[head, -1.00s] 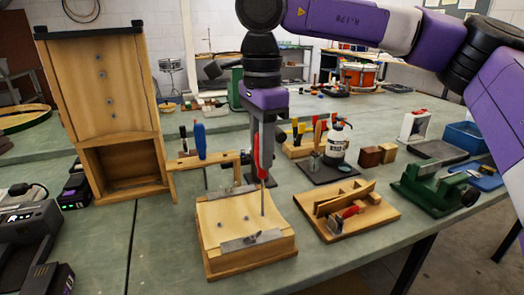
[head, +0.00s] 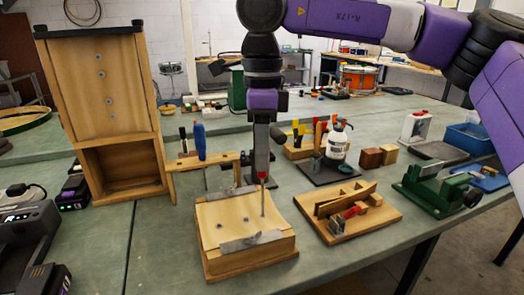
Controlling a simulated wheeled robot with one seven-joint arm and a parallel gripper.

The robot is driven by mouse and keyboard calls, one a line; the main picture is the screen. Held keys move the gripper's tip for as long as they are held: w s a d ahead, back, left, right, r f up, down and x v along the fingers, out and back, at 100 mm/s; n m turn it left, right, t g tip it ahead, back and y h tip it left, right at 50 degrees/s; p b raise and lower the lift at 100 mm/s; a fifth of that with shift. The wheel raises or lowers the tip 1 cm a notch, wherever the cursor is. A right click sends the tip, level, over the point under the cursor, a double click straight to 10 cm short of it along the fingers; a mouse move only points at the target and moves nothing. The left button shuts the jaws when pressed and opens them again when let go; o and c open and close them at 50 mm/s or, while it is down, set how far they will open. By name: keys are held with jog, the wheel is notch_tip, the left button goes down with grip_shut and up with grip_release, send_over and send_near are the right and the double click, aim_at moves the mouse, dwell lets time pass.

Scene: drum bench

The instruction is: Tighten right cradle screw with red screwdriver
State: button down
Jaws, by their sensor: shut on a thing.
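My gripper (head: 262,170) is shut on the red screwdriver (head: 263,178) and holds it upright. The fingers hide most of the handle; only its lower red end shows. The thin shaft runs down to the right side of the wooden cradle (head: 238,211), where its tip appears to meet the right screw. The shaft covers that screw, so I cannot tell whether it is seated. A left screw (head: 219,226) shows as a small grey dot on the cradle's top. Grey strips lie along the cradle's front and back edges.
A wooden tool rack (head: 205,160) with a blue-handled tool (head: 199,141) stands just behind the cradle. A wooden tray (head: 350,232) is close on the right, with a green vise (head: 432,190) beyond it. A tall wooden cabinet (head: 110,125) stands at left.

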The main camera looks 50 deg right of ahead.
jog(key=shift+s+r, duration=0.1)
jog(key=shift+r, duration=0.55)
jog(key=shift+r+n+p, duration=0.2)
jog(key=shift+n+p, duration=0.75)
jog(key=shift+n, duration=0.25)
jog(key=n, duration=0.2)
jog(key=n+p, duration=0.1)
jog(key=shift+w+f+n, duration=0.1)
jog(key=shift+w+n, duration=0.1)
jog(key=shift+n, duration=0.2)
jog(key=n+p, duration=0.1)
jog(key=n, duration=0.2)
jog(key=shift+w+f, duration=0.1)
jog(key=n+p, duration=0.1)
jog(key=n, duration=0.4)
jog(key=shift+s, duration=0.2)
jog(key=n, duration=0.5)
jog(key=shift+s+n, duration=0.2)
jog(key=shift+n, duration=0.2)
jog(key=shift+f+b, duration=0.45)
jog(key=shift+f, duration=0.25)
jog(key=m+b, duration=0.1)
jog(key=m, duration=0.4)
jog(key=shift+a, duration=0.1)
